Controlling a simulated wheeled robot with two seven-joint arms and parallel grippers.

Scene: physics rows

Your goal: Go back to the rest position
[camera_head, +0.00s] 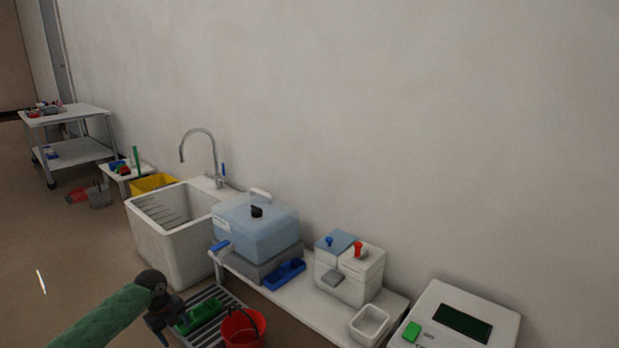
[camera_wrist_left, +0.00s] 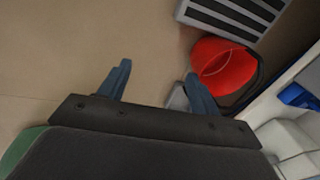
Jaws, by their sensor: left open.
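My left arm comes in from the lower left in the head view with a green sleeve-like link. Its dark left gripper (camera_head: 165,312) hangs in front of the low slatted rack, pointing down. My right gripper is not in view.
A white bench (camera_head: 313,302) along the wall carries a blue-lidded bath (camera_head: 257,228), a two-lid white container (camera_head: 347,280) and a small white tray (camera_head: 369,324). A sink (camera_head: 172,250) stands left. A slatted rack (camera_head: 207,299) is below. Open floor (camera_head: 60,250) lies left.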

